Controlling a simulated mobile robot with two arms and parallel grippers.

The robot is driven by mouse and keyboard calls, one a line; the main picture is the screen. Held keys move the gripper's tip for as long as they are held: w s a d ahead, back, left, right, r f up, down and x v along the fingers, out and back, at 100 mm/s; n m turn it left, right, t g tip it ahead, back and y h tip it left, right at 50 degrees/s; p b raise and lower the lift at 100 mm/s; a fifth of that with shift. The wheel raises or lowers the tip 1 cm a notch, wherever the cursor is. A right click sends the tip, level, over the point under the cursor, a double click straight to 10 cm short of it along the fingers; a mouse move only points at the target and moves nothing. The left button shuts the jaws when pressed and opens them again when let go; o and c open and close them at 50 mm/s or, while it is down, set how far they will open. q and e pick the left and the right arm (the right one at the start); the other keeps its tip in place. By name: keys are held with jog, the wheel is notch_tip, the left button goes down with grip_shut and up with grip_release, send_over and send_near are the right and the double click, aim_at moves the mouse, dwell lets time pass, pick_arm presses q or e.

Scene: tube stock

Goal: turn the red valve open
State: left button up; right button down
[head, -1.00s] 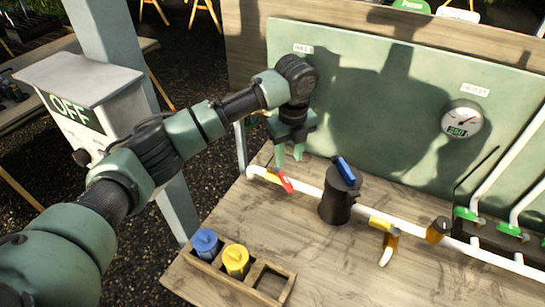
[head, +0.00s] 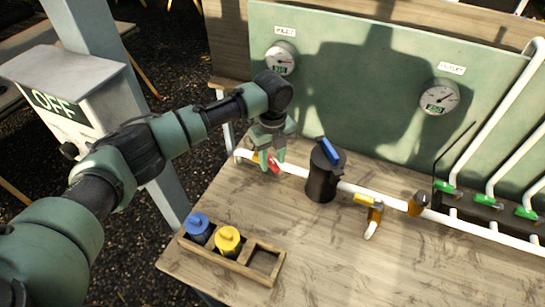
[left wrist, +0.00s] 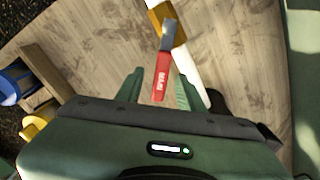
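The red valve handle (head: 273,163) sits on the white pipe near the left end of the bench. In the left wrist view the red handle (left wrist: 162,76) is a flat lever labelled MAIN, joined to a brass valve body (left wrist: 167,25). My left gripper (head: 266,157) is at the handle, pointing down. In the left wrist view its two green fingers (left wrist: 160,76) are apart, and the handle lies between them in the picture. I see no clear contact. Part of the valve is hidden behind the fingers in the head view. My right gripper is not in view.
A black filter housing (head: 322,172) with a blue lever stands right of the valve. A wooden rack (head: 238,266) holds blue and yellow cartridges in front. Gauges (head: 281,59) hang on the green panel. The bench's front right is clear.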

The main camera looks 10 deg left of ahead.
pick_arm(q)
grip_shut()
jog(key=shift+w, duration=0.1)
dwell(1.2)
